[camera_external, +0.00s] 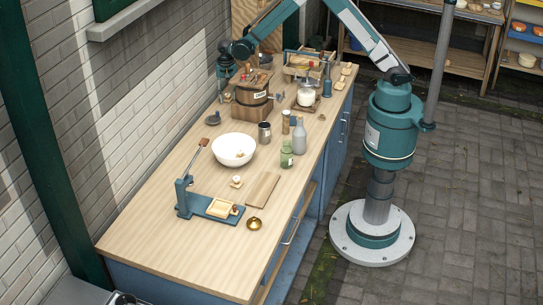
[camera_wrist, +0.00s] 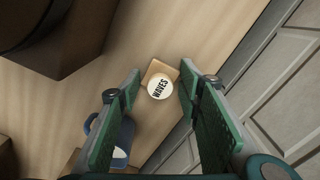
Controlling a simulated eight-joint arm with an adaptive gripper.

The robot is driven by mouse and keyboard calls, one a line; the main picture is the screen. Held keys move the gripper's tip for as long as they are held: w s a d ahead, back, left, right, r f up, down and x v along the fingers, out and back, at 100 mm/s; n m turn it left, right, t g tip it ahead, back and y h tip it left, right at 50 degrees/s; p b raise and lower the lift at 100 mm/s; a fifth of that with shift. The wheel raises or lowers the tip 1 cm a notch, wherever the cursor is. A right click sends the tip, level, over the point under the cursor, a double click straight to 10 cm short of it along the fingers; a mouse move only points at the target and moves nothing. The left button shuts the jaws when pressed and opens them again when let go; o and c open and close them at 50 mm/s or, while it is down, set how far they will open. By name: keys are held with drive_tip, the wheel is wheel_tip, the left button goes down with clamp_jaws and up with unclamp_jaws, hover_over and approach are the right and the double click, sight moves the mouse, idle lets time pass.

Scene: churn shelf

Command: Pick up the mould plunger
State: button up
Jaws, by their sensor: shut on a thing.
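My gripper (camera_wrist: 160,82) shows its two green-padded fingers in the wrist view, shut on the mould plunger (camera_wrist: 159,88). The plunger shows a round cream face marked "WAVES" against a square wooden piece, between the fingertips. Whether it is clear of the counter I cannot tell. In the external view my gripper (camera_external: 227,70) is at the far left end of the counter, beside the wooden churn (camera_external: 251,96); the plunger is too small to make out there.
A blue mug (camera_wrist: 108,140) stands close to the left finger in the wrist view. On the counter (camera_external: 150,235) are a white bowl (camera_external: 233,150), a metal cup (camera_external: 264,133), bottles (camera_external: 299,138), a board (camera_external: 262,190) and a blue press (camera_external: 205,203). The front left counter is clear.

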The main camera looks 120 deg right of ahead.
drive_tip(key=shift+r, duration=4.95)
drive_tip(key=shift+r, duration=0.1)
drive_tip(key=shift+r, duration=0.25)
wheel_tip(320, 180, up, 17)
hover_over(231, 99)
drive_tip(key=w+a+p, duration=0.1)
drive_tip(key=w+a, duration=0.5)
drive_tip(key=a, duration=0.6)
drive_tip(key=w+a+p, duration=0.1)
drive_tip(key=w+a, duration=0.6)
drive_tip(key=a, duration=0.5)
drive_tip(key=w+a+p, duration=0.1)
drive_tip(key=w+a, duration=0.1)
drive_tip(key=a, duration=1.1)
drive_tip(key=w+a+p, duration=0.1)
drive_tip(key=w+a, duration=0.1)
drive_tip(key=a, duration=1.2)
wheel_tip(231, 99, down, 11)
drive_tip(key=shift+s+d, duration=0.15)
drive_tip(key=shift+d, duration=0.05)
drive_tip(key=shift+f, duration=0.1)
